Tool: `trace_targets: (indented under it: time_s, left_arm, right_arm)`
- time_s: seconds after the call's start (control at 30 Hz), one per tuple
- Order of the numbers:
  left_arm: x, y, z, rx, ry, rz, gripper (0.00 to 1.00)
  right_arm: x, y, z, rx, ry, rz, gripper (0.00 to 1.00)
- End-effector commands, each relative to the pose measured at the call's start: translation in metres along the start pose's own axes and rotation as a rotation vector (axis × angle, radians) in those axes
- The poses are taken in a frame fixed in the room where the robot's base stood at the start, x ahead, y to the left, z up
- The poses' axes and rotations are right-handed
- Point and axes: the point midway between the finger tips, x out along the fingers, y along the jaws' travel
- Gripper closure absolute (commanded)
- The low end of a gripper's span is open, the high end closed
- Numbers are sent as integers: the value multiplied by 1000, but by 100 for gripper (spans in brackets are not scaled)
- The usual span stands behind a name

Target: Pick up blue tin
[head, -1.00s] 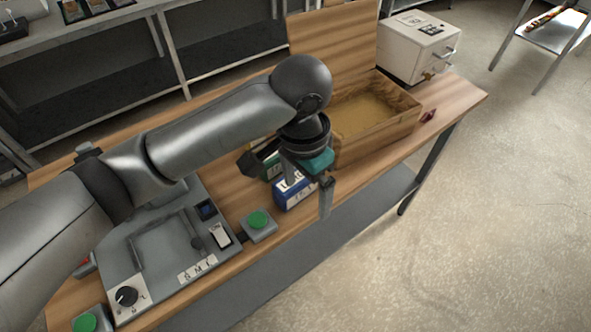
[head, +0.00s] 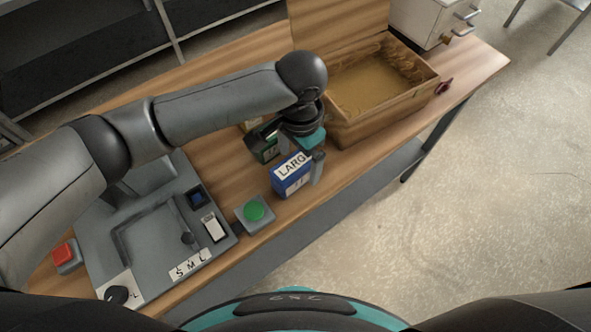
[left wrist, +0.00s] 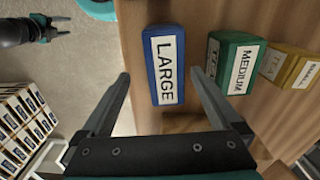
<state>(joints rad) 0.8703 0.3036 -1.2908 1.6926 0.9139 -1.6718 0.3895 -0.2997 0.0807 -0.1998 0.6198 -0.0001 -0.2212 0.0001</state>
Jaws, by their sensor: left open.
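The blue tin (head: 291,178) stands on the wooden bench near its front edge, with a white LARGE label on top. My left gripper (head: 297,166) is over it, pointing down and open; one finger shows by the tin's right side. In the left wrist view the blue tin (left wrist: 165,65) appears between the two spread fingers (left wrist: 160,74), with a gap on each side. No grip on it shows. My right gripper (left wrist: 52,28) shows small at the upper left of that view, empty, its fingers apart.
A green MEDIUM tin (left wrist: 232,63) and a yellow tin (left wrist: 288,68) stand beside the blue one. An open wooden box (head: 385,110) is to the right. A green button (head: 255,210) and a grey fixture (head: 150,235) are to the left.

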Motion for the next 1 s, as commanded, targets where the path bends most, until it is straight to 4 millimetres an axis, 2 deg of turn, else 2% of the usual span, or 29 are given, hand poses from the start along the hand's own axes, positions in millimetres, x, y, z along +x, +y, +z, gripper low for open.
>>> trace_targets:
  time_s: [0.1, 0.4, 0.67, 1.0]
  left_arm:
    - [10, -2, 1, -1, -2, 0, 3]
    - [50, -7, 3, 1, -1, -1, 3]
    - [53, -7, 3, 2, 0, -1, 3]
    - [52, -7, 3, 1, 0, 0, 38]
  right_arm:
    - [2, 1, -8, -1, 14, 1, 50]
    - [8, 0, -5, -2, 10, 0, 50]
    - [7, -1, 1, -1, 1, -1, 50]
    - [7, -1, 2, -1, -1, -1, 50]
